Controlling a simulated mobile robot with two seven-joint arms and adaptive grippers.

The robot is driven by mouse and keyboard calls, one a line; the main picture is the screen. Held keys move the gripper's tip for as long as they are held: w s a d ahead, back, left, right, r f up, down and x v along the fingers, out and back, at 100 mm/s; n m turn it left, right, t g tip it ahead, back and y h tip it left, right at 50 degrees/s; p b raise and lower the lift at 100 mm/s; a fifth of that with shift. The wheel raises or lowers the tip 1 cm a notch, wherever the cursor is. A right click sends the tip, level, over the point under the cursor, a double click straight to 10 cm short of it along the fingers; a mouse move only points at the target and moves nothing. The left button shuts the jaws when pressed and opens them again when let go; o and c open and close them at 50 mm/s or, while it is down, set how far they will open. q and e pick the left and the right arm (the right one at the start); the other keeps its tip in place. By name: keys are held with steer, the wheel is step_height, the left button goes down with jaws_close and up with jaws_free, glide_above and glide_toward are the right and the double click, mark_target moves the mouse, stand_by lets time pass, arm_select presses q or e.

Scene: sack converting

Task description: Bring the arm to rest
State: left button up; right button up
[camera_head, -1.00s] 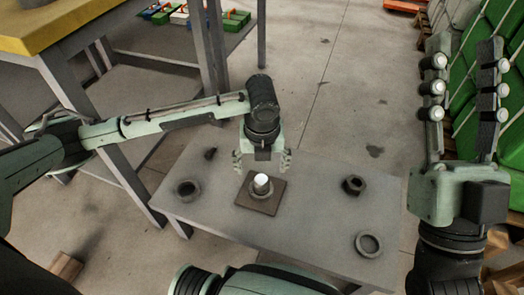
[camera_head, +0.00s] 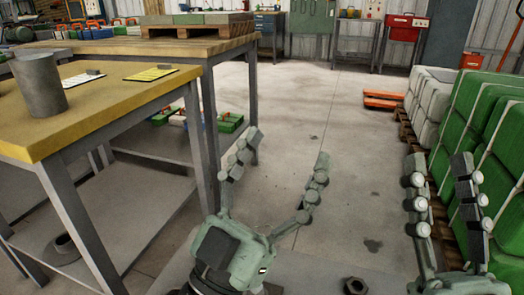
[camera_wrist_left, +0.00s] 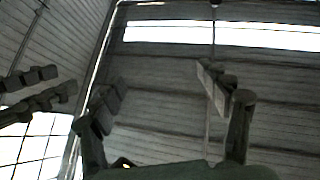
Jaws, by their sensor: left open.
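My left gripper (camera_head: 280,172) points up in the lower middle of the head view, with its fingers spread wide and nothing between them. In the left wrist view its fingers (camera_wrist_left: 165,90) stand apart, with only the wall and windows behind. My right gripper (camera_head: 440,182) also points up at the right of the head view. Its two fingers stand apart with a gap between them, and it holds nothing that I can see.
A low grey table (camera_head: 330,277) shows at the bottom edge, with a dark nut (camera_head: 355,286) on it. A yellow-edged workbench (camera_head: 95,118) stands at left, bearing a grey cylinder (camera_head: 38,84). Green and white sacks (camera_head: 490,122) are stacked at right.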

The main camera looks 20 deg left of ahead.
arm_select(q)
steer(key=shift+s+a+r+n+t+y, duration=0.3)
steer(key=shift+s+a+r+n, duration=0.1)
steer(key=shift+s+a, duration=0.15)
steer(key=shift+s+a+r+n+t+y, duration=0.2)
steer(key=shift+s+a+r+n+t, duration=0.1)
steer(key=shift+s+a+n, duration=0.15)
steer(key=shift+w+f, duration=0.1)
